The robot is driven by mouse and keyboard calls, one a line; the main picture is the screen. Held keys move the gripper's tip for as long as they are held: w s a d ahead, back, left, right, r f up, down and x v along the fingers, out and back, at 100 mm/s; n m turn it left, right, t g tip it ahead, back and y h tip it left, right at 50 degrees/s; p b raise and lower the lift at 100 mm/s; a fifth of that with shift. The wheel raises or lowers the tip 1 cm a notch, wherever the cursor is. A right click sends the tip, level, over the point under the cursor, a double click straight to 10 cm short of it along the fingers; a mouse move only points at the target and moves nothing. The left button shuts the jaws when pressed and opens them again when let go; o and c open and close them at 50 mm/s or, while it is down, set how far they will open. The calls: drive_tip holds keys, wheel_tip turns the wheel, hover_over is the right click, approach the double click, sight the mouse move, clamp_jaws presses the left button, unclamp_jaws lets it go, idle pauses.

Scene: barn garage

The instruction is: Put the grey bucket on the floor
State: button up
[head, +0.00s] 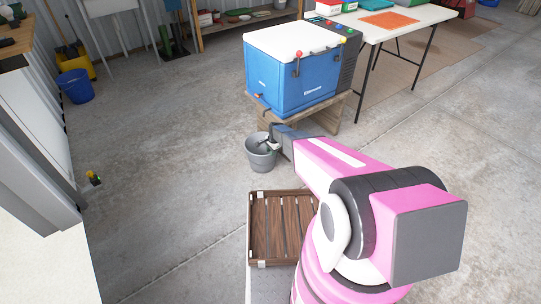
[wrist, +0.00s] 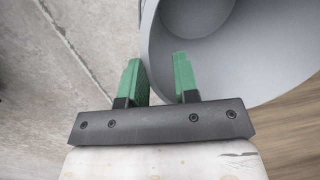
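The grey bucket (head: 260,157) stands upright, its open top showing, at the front left of the wooden stand in the head view. I cannot tell exactly what its base rests on. In the wrist view the bucket (wrist: 245,60) fills the upper right, and I look down into it. My gripper (head: 270,143) is at its rim; its green fingers (wrist: 158,72) are apart. The right finger overlaps the bucket's inside and the left finger is by its outer edge, so the rim runs between them. Firm contact on both sides does not show.
A blue cooler (head: 292,82) sits on the wooden stand (head: 336,112) behind the bucket. A white table (head: 425,16) stands at back right. Concrete floor (head: 165,150) to the left is mostly clear.

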wheel_tip(320, 180, up, 8)
drive_tip(key=d, duration=0.1)
drive_tip(key=s+d+r+n, duration=0.3)
drive_tip(key=s+d+r, duration=0.1)
drive_tip(key=s+r, duration=0.5)
drive_tip(key=s+d+r+n+h, duration=0.1)
drive_tip(key=s+d+r+n, duration=0.3)
drive_tip(key=s+r, duration=0.5)
drive_tip(key=s+d+r+n, duration=0.4)
drive_tip(key=s+r, duration=0.6)
drive_tip(key=s, duration=0.2)
drive_tip(key=shift+d+h, duration=0.3)
drive_tip(key=shift+d, duration=0.05)
drive_tip(key=shift+s, duration=0.1)
